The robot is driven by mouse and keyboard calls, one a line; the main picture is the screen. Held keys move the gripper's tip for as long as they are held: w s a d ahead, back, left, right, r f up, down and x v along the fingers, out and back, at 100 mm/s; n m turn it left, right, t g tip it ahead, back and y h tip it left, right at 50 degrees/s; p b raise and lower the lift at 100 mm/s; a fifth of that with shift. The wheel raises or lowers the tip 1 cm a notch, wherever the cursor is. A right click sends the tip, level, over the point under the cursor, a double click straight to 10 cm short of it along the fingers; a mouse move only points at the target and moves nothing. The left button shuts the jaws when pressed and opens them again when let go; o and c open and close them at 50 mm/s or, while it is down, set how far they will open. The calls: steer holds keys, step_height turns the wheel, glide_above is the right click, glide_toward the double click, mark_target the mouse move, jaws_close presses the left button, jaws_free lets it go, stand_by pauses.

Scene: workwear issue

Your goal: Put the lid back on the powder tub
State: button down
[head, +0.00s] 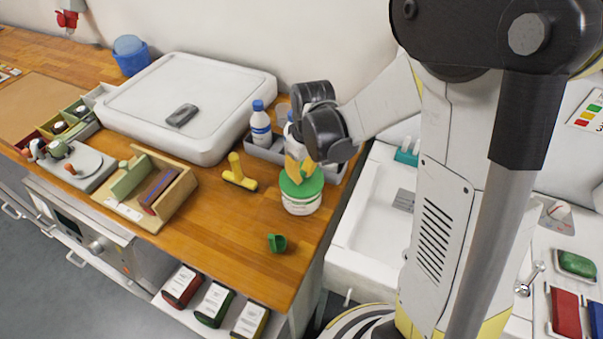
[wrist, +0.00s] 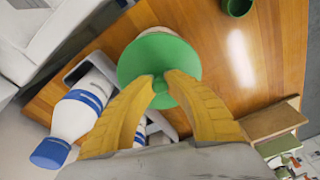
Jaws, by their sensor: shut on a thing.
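The green lid (head: 302,188) is a round disc with a small knob. My gripper (head: 298,176) is shut on the knob with its yellow fingers, and the lid also fills the middle of the wrist view (wrist: 152,58). The white powder tub (head: 301,205) stands upright on the wooden counter, directly under the lid in the head view. I cannot tell whether the lid touches the rim. The tub's opening is hidden.
A blue-capped bottle (head: 260,124) stands in a grey caddy (head: 268,152) behind. The counter's right edge and a white sink (head: 365,235) are close by.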

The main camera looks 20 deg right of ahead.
stand_by(0.3)
steer(key=c, duration=0.8)
jaws_free()
steer(key=shift+r+p, duration=2.55)
steer(key=shift+r, duration=1)
jaws_close()
